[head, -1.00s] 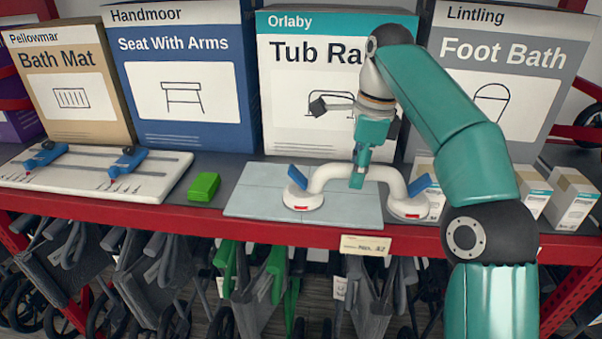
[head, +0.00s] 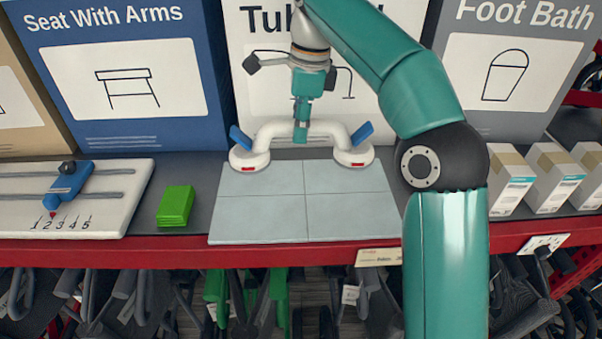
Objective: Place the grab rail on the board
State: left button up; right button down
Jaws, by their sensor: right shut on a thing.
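The white grab rail (head: 318,127) has a round cup at each end, each with a blue lever tilted up and a red mark on its front. My right gripper (head: 301,137) is shut on the middle of its bar from above. The board (head: 305,212) is a pale blue-grey tiled panel flat on the shelf. The rail is level along the board's back edge, both cups within its width. I cannot tell whether the cups touch the board. My left gripper is not in view.
A green block (head: 175,206) lies left of the board. Further left is a white scale board (head: 110,210) with a blue slider (head: 68,186). Large boxes, including the Tub Rail box (head: 262,95), stand close behind. Small cartons (head: 515,180) stand at right.

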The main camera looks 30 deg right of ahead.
notch_tip(320, 180, down, 8)
jog(key=b, duration=0.1)
jog(key=shift+s+d+b, duration=0.35)
jog(key=shift+s, duration=0.05)
jog(key=shift+f, duration=0.15)
jog(key=shift+f+b, duration=0.3)
jog(key=shift+f, duration=0.3)
jog(key=c, duration=0.9)
grip_release()
jog(key=shift+r, duration=0.15)
jog(key=shift+r, duration=0.3)
jog(key=r+p, duration=0.1)
jog(key=r, duration=0.3)
jog(key=r+p, duration=0.2)
jog(key=r, duration=0.2)
jog(key=s+d+r+p, duration=0.1)
jog(key=r, duration=0.3)
jog(key=shift+d+r, duration=0.1)
jog(key=shift+r, duration=0.05)
